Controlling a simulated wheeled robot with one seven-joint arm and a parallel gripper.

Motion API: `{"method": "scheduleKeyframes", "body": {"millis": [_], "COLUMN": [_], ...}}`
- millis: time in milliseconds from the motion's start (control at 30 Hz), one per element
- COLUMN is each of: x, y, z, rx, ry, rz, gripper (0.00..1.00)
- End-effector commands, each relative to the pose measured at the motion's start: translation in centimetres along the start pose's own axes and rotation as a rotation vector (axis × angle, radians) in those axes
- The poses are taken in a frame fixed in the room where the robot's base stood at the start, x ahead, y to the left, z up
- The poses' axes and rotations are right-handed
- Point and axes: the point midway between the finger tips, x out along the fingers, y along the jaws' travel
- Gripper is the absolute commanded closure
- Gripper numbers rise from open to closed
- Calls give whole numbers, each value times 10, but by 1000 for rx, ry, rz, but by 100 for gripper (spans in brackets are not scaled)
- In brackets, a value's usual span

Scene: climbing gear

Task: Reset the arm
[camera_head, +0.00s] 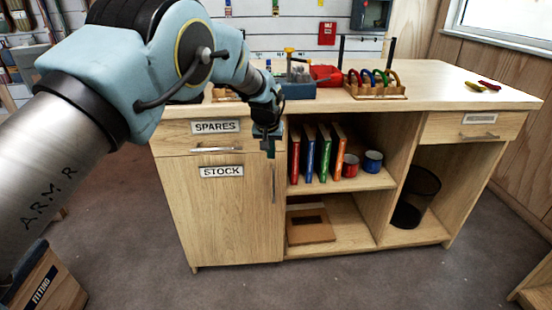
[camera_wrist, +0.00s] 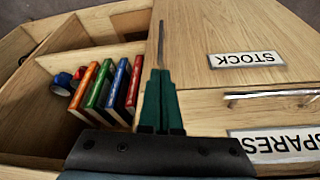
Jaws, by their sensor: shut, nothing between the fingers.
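My gripper (camera_head: 270,146) hangs from my arm in front of the wooden workbench (camera_head: 225,235), near the edge between its left cupboard and the open shelves. In the wrist view my gripper's green fingers (camera_wrist: 160,85) are together, with nothing held between them. The drawer labelled SPARES (camera_head: 175,130) and the cupboard door labelled STOCK (camera_head: 230,220) are closed. Both also show upside down in the wrist view, the STOCK label (camera_wrist: 246,59) above the SPARES label (camera_wrist: 285,142). I cannot tell the exact gap between my gripper and the bench front.
Several coloured books (camera_head: 324,153) and two mugs (camera_head: 350,166) stand on the upper shelf. A black bin (camera_head: 424,185) is in the right bay. A rack of carabiners (camera_head: 376,92) is on the worktop. A crate labelled FITTING (camera_head: 40,283) stands lower left. The floor before the bench is clear.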

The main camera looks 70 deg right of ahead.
Motion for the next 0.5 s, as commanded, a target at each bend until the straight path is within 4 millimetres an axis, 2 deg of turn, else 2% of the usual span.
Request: {"method": "scheduleKeyframes", "body": {"millis": [33,100,400,500], "x": [-8,-12,-14,-17], "y": [-3,-5,-6,-17], "z": [-3,-4,-4,-5], "rx": [-2,-2,-3,-14], "ry": [0,0,0,-1], "rz": [0,-1,-1,-5], "gripper": [100,100,100,100]}}
